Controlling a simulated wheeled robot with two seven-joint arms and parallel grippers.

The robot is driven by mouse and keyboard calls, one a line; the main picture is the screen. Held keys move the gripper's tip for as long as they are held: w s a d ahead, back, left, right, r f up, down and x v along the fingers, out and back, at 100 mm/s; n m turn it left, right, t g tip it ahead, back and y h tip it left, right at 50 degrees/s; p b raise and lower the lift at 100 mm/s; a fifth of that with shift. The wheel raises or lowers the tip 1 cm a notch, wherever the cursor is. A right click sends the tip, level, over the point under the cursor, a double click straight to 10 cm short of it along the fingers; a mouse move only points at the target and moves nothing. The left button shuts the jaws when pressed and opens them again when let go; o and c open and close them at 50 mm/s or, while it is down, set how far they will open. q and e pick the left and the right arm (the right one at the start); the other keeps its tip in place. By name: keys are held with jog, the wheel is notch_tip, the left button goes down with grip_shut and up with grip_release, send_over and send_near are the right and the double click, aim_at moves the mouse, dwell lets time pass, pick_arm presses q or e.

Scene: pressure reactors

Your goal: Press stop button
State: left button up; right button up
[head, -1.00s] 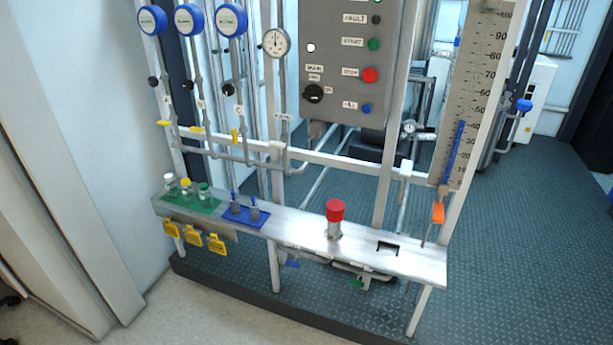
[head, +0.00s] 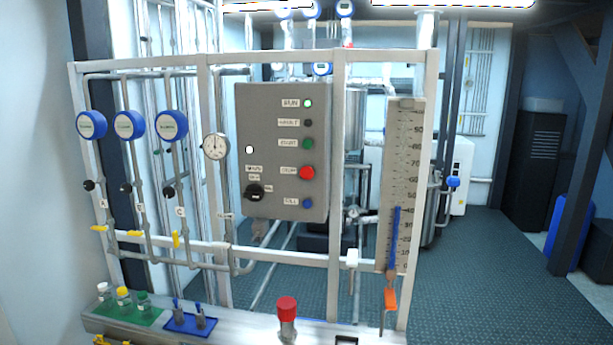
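The red stop button (head: 307,173) sits on the right side of a grey control panel (head: 270,200), beside a small white label. Above it on the panel are a green start button (head: 308,144), a dark fault lamp (head: 308,123) and a lit green run lamp (head: 308,103). A blue button (head: 308,203) is below it. A black rotary switch (head: 255,192) is to its lower left. Neither of my grippers shows in the head view.
The panel hangs in a white pipe frame (head: 338,150). In front is a shelf (head: 240,333) with a red-capped cylinder (head: 287,310), small bottles and a blue tray (head: 188,325). A level gauge (head: 405,170) stands right of the panel, an orange-handled valve (head: 390,298) below it.

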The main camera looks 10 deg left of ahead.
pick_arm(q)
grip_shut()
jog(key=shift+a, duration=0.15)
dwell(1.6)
